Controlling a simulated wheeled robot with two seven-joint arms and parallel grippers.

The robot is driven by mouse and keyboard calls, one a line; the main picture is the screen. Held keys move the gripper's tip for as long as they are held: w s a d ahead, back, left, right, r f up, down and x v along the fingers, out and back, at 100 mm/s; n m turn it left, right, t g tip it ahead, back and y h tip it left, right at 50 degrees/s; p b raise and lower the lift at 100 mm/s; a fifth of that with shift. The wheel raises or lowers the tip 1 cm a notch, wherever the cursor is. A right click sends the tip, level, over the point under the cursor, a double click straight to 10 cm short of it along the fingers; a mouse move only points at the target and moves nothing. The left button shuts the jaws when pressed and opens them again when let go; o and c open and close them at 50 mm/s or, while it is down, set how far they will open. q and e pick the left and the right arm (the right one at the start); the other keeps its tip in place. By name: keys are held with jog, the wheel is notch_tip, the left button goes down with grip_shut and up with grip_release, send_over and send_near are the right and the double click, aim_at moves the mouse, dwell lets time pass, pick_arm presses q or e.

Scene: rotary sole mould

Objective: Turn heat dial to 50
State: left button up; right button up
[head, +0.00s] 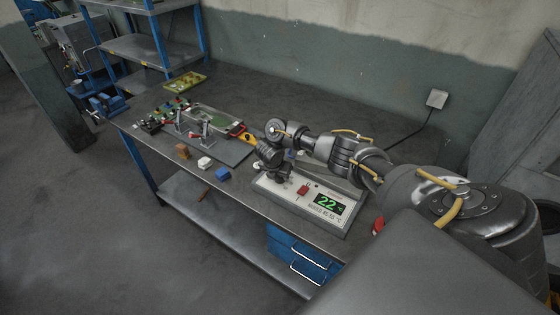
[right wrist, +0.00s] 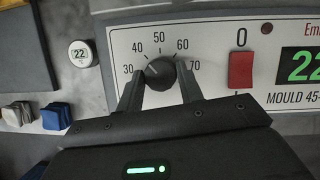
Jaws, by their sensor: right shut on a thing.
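The heat dial (right wrist: 161,74) is a round black knob on the white control panel (right wrist: 205,45). Its printed scale runs from 30 to 70. A small pale mark on the knob points up and left, roughly between 30 and 40. My right gripper (right wrist: 160,82) is shut on the dial, one dark finger on each side. In the head view my right gripper (head: 284,174) reaches down to the panel's left part and mostly hides the dial. The panel's green display (head: 327,204) reads 22. My left gripper is not in view.
A red switch (right wrist: 241,70) marked 0 sits right of the dial. A round gauge reading 22 (right wrist: 80,54) lies left of the panel. White and blue blocks (head: 222,174) and a mould fixture (head: 205,130) stand further left on the bench. A blue drawer unit (head: 300,256) is below.

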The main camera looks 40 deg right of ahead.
jog(key=m+g, duration=0.1)
jog(key=m, duration=0.2)
jog(key=shift+w+m, duration=0.1)
jog(key=shift+m, duration=0.2)
jog(key=shift+w+m+g, duration=0.1)
jog(key=shift+m+g, duration=0.8)
jog(key=shift+m, duration=1)
jog(key=o, duration=1)
